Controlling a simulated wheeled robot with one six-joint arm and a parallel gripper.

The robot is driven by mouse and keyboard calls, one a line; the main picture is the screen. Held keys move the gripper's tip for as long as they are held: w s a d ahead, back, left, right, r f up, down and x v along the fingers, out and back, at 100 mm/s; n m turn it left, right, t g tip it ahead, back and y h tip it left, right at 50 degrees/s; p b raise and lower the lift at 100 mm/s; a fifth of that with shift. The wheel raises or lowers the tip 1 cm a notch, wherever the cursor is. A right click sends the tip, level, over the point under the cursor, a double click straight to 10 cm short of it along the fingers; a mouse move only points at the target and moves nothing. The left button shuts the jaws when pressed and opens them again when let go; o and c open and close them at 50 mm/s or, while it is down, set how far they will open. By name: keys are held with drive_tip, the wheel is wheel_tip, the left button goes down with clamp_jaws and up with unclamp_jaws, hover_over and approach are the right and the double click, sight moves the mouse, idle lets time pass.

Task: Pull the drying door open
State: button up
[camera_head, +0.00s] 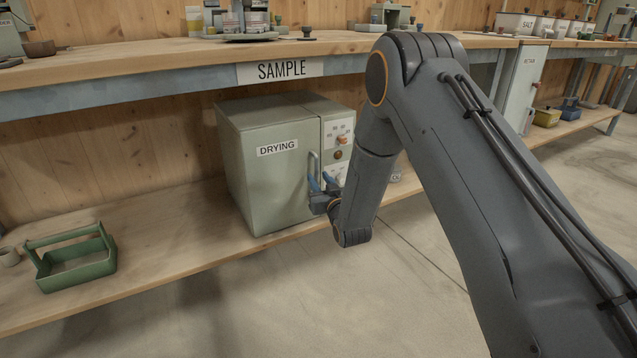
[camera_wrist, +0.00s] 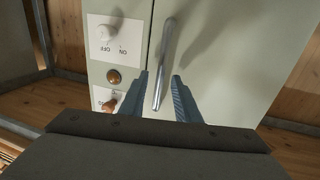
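The drying oven is a pale green-grey box on the lower shelf, with its DRYING door (camera_head: 265,180) shut flush in the head view. The door (camera_wrist: 225,50) also fills the right of the wrist view. Its silver bar handle (camera_wrist: 163,65) runs upright there and also shows in the head view (camera_head: 311,160). My gripper (camera_head: 321,180) is at the handle's lower part. In the wrist view my gripper (camera_wrist: 162,78) is open, with one blue finger on each side of the handle. A gap shows between the handle and each finger.
The oven's control panel (camera_head: 339,150) with knobs is right of the door. A green carrier (camera_head: 75,262) stands on the shelf at left, with free board between it and the oven. The SAMPLE bench top (camera_head: 190,58) overhangs above. Open floor lies in front.

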drive_tip(key=shift+w+a, duration=0.25)
drive_tip(key=shift+w, duration=0.3)
clamp_jaws()
drive_tip(key=shift+s+d, duration=0.1)
